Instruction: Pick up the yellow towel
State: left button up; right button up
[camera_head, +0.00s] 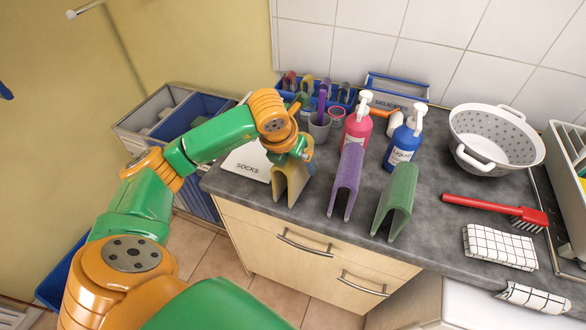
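The yellow towel (289,186) is draped in an upside-down U at the front edge of the grey counter, left of the purple towel (346,183) and the green towel (396,199). My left gripper (303,154) is at the top of the yellow towel, with the wrist just above and behind it. Its fingers are mostly hidden by the wrist, so I cannot tell whether they are open or closed on the cloth. My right gripper is not in view.
A white SOCKS sign (250,162) lies left of the towel. Behind stand a grey cup (319,128), a pink soap bottle (356,128) and a blue one (402,146). A white colander (490,142) and a red brush (500,208) are at the right.

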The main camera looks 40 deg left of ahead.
pick_arm(q)
jog(key=shift+w+f, duration=0.1)
jog(key=shift+f, duration=0.05)
grip_shut()
dwell(0.4)
